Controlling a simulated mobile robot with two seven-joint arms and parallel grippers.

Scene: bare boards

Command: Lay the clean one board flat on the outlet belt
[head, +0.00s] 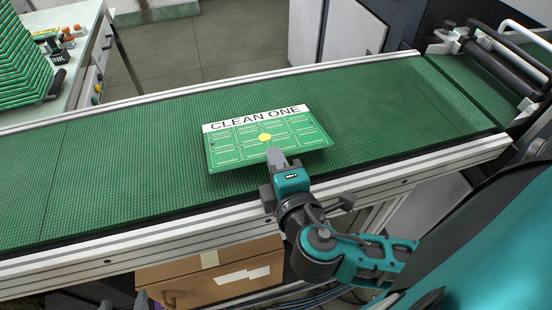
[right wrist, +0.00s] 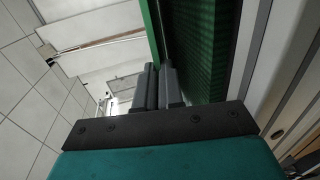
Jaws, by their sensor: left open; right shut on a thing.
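The clean one board (head: 222,150) is a green panel with a white strip lettered "CLEAN ONE" and a yellow dot. My right gripper (head: 274,156) is shut on its near edge. The board is roughly level over the outlet belt (head: 130,160), with a dark shadow below its near right side. In the right wrist view the board (right wrist: 151,35) is edge-on, with a dark gap between it and the belt (right wrist: 196,50). The fingers (right wrist: 160,82) pinch its edge. My left gripper (head: 126,301) shows only grey fingertips at the bottom edge, apart and empty.
A stack of green boards (head: 22,65) stands on a side table at the far left. Rails (head: 200,224) border the belt. Rollers (head: 505,50) are at its right end. A cardboard box (head: 190,285) is below the near rail. The belt is clear on both sides of the board.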

